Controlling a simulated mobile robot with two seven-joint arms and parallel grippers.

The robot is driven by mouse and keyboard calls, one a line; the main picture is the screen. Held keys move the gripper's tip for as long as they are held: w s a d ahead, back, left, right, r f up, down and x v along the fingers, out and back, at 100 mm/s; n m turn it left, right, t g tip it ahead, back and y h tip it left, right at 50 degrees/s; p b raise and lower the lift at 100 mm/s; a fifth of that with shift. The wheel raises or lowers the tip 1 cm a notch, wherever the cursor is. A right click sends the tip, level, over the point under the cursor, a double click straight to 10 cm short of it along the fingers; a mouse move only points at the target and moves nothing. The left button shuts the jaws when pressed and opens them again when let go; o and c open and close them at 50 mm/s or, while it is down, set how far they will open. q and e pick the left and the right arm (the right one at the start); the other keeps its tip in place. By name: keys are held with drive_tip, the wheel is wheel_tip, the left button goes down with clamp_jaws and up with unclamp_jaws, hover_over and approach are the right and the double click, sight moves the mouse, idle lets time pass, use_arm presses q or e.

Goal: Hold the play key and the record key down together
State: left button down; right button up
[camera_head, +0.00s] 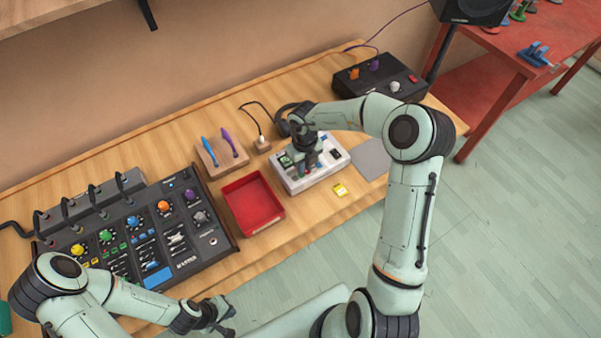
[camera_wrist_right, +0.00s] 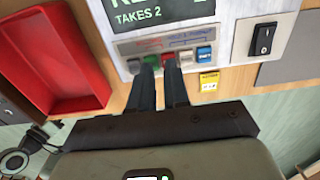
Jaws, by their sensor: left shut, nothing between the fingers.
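The white recorder (camera_head: 325,171) sits on the wooden bench, with its key row facing me. In the right wrist view the row includes a green key (camera_wrist_right: 152,60) and a red key (camera_wrist_right: 168,61), likely play and record. My right gripper (camera_wrist_right: 161,72) points at this row with its fingers slightly apart and nothing between them. One fingertip is at the green key, the other at the red key. I cannot tell whether either key is pressed. In the head view my right gripper (camera_head: 308,168) hides part of the recorder. My left gripper (camera_head: 221,313) is shut and empty, away from the recorder.
A red tray (camera_head: 277,217) stands left of the recorder. A blue key (camera_wrist_right: 204,54) and a black switch (camera_wrist_right: 264,40) are right of the red key. A yellow tag (camera_head: 340,189) lies in front. A mixer (camera_head: 197,262) fills the left bench.

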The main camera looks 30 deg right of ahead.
drive_tip(key=shift+f, duration=0.75)
idle(0.9)
drive_tip(key=shift+r, duration=0.1)
wheel_tip(320, 180, up, 7)
idle(0.7)
wheel_tip(320, 180, up, 13)
drive_tip(key=shift+r, duration=0.15)
idle(0.5)
